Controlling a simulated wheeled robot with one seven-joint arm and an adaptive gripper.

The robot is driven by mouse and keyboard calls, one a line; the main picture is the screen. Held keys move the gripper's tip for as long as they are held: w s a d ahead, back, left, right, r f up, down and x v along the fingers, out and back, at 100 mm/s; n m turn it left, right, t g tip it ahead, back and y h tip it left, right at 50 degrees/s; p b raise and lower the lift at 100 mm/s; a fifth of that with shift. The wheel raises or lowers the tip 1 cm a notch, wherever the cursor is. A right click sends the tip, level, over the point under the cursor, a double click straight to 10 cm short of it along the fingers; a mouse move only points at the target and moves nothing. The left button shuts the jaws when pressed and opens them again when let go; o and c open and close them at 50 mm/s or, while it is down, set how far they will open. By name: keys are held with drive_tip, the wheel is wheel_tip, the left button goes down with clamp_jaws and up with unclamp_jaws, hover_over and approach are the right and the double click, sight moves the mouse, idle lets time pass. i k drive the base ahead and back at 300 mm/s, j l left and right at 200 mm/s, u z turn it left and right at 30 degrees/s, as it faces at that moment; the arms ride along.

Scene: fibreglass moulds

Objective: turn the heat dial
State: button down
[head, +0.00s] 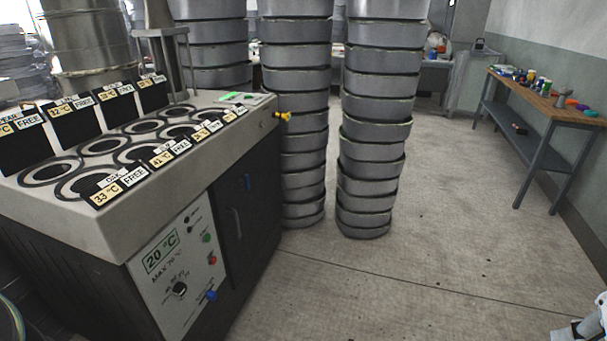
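The heat dial (180,289) is a small round dark knob with a printed scale around it. It sits on the pale control panel (163,265) on the front of the bath cabinet (95,228), at the lower left of the head view. The panel reads "20 °C" and "MAX 70 °C" above the dial. My gripper's fingers do not show; only a grey and blue part, probably of my arm, is at the bottom right corner, far from the dial. Nothing covers the dial.
A green button (207,238), a red button (212,260) and a blue knob (211,296) are near the dial. Tall stacks of grey moulds (375,130) stand behind the cabinet. A wooden bench (545,97) is at the right. The floor (430,240) between is clear.

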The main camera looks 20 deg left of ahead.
sight(180, 290)
drive_tip(key=k+l+u, duration=0.2)
drive_tip(key=u, duration=0.2)
drive_tip(key=k+l+u, duration=0.35)
drive_tip(key=k+u, duration=0.15)
drive_tip(key=u, duration=0.25)
drive_tip(key=k+j+u, duration=0.1)
drive_tip(key=j+u, duration=0.2)
drive_tip(key=i+l, duration=0.1)
drive_tip(key=l, duration=0.45)
drive_tip(key=i+l, duration=0.1)
drive_tip(key=l, duration=0.4)
drive_tip(key=i+l+z, duration=0.15)
drive_tip(key=i+l, duration=1)
